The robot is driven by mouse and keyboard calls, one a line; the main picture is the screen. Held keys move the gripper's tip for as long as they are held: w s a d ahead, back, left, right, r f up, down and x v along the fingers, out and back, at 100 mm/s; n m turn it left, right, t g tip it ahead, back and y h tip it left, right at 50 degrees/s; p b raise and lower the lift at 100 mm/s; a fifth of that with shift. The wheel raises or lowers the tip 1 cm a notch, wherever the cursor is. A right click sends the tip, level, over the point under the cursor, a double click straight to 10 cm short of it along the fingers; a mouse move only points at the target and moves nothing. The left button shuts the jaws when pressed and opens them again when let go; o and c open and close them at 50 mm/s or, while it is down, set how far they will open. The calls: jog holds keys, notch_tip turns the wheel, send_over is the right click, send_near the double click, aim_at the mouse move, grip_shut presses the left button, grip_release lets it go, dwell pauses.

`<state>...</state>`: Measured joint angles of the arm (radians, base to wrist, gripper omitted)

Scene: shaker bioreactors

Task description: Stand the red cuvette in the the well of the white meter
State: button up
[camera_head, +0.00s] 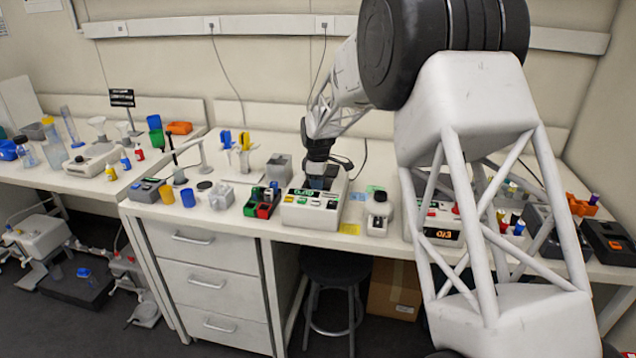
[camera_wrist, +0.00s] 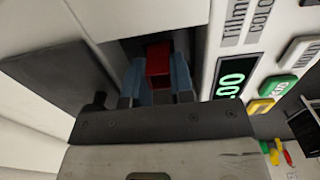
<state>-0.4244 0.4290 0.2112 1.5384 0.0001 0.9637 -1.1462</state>
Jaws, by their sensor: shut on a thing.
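The white meter (camera_head: 310,214) stands on the bench in the middle of the head view, with a green-lit display and coloured buttons on its front. Its white face also shows in the wrist view (camera_wrist: 217,62), beside a dark recess (camera_wrist: 130,48). My gripper (camera_wrist: 158,82) is shut on the red cuvette (camera_wrist: 158,60), with a bluish finger on each side of it. The cuvette's red end shows at the dark recess; its lower part is hidden, so I cannot tell how deep it sits. In the head view my gripper (camera_head: 318,172) is over the meter's top and hides the cuvette.
A rack with red and green parts (camera_head: 262,201) stands just left of the meter. A small white device with a dark knob (camera_head: 378,214) stands to its right. A yellow note (camera_head: 349,229) lies near the front edge. Yellow (camera_head: 188,197) and blue (camera_head: 167,195) cups stand further left.

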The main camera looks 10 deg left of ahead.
jog(key=shift+f, duration=0.2)
jog(key=o, duration=0.8)
jog(key=shift+r, duration=3.5)
